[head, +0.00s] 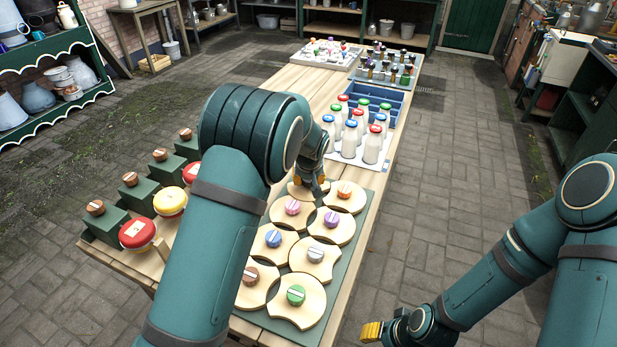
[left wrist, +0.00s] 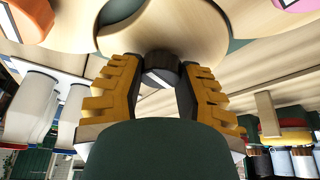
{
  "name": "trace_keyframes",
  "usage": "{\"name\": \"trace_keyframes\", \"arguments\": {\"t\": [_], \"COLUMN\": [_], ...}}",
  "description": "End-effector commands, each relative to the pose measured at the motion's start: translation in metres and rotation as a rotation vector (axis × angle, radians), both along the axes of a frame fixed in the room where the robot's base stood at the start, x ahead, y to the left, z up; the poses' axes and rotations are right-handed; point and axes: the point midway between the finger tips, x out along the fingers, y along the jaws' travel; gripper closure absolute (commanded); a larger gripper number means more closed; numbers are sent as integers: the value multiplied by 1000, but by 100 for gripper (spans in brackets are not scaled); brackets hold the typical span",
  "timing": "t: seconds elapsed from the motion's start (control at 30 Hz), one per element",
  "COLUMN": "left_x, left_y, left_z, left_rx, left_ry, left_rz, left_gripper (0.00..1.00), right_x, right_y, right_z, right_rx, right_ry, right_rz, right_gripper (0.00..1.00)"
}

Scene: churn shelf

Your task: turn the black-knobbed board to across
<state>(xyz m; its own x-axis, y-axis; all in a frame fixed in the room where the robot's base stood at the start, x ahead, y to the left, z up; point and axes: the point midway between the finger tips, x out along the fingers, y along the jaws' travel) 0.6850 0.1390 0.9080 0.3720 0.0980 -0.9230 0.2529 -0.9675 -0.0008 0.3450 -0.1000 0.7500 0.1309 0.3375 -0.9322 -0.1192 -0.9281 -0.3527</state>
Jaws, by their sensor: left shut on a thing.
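The black-knobbed board (head: 296,192) is a pale wooden disc with cut-in sides at the far left end of two rows of boards. My left arm and gripper cover most of it in the head view. My left gripper (head: 309,184) points down over it. In the left wrist view, the yellow fingers of my left gripper (left wrist: 160,88) are shut on the black knob (left wrist: 160,62), with the pale board (left wrist: 165,22) behind it. How the board is turned is hard to tell. My right gripper (head: 372,332) hangs off the table at the lower right, its opening unclear.
Neighbouring boards carry orange (head: 344,189), pink (head: 292,207), purple (head: 331,219) and other coloured knobs on a green base (head: 357,235). White bottles (head: 373,145) with coloured caps stand close behind. Green blocks (head: 137,197) and red and yellow lids (head: 137,235) line the left. The paving at right is clear.

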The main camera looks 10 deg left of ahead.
Motion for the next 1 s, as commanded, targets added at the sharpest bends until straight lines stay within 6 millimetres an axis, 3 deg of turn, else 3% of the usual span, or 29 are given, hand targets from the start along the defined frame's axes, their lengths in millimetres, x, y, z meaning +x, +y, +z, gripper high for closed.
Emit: {"name": "trace_keyframes", "arguments": {"t": [0.5, 1.0], "left_x": [0, 0], "left_y": [0, 0], "left_z": [-2, -2], "left_rx": [0, -1], "left_ry": [2, 3], "left_rz": [309, 354], "left_gripper": [100, 100], "right_x": [-2, -2], "right_y": [0, 0], "right_z": [8, 9], "right_rx": [1, 1], "right_ry": [5, 5], "right_rz": [1, 1], "right_gripper": [53, 53]}}
